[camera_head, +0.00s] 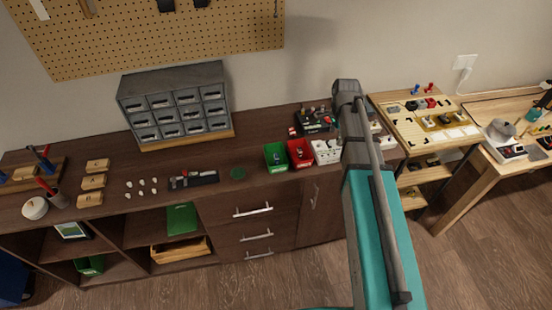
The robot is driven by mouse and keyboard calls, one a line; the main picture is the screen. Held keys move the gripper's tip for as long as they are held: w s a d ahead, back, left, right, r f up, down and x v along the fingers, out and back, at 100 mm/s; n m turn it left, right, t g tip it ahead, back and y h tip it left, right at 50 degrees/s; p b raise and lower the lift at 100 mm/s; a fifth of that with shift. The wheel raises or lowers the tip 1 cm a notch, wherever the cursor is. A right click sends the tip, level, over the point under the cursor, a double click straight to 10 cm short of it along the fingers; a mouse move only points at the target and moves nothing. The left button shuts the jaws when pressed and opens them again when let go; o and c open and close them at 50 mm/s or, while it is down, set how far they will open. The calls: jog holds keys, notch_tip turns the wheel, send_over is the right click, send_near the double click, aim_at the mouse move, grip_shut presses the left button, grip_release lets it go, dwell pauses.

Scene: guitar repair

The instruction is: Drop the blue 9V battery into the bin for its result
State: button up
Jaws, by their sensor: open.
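A green bin (276,157), a red bin (300,153) and a white bin (326,151) stand side by side on the dark cabinet top, just left of my arm. Small dark and bluish items show in the green and red bins. They are too small to tell whether one is the blue 9V battery, and I cannot pick it out elsewhere. A black device (315,120) with small coloured parts stands behind the bins, partly beside my arm. My gripper does not show; my teal and grey arm covers the area right of the white bin.
A grey drawer cabinet (174,100) stands at the back of the dark counter (262,123). Wooden blocks (93,181), small white pieces and a black holder (194,179) lie along the front. A light wooden table (400,110) with parts stands right of my arm.

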jog(key=shift+s+d+r+p, duration=0.2)
jog(key=shift+d+r, duration=0.05)
jog(key=shift+d, duration=0.35)
jog(key=shift+s+d+r+p, duration=0.15)
jog(key=shift+s+d+r, duration=0.1)
jog(key=shift+d, duration=0.4)
jog(key=shift+s+d+r+p, duration=0.2)
jog(key=shift+d, duration=0.4)
jog(key=s+f+n+b, duration=0.4)
jog(key=s+n, duration=1)
jog(key=s, duration=0.1)
jog(key=shift+a, duration=0.45)
jog(key=shift+f, duration=0.1)
dwell(1.0)
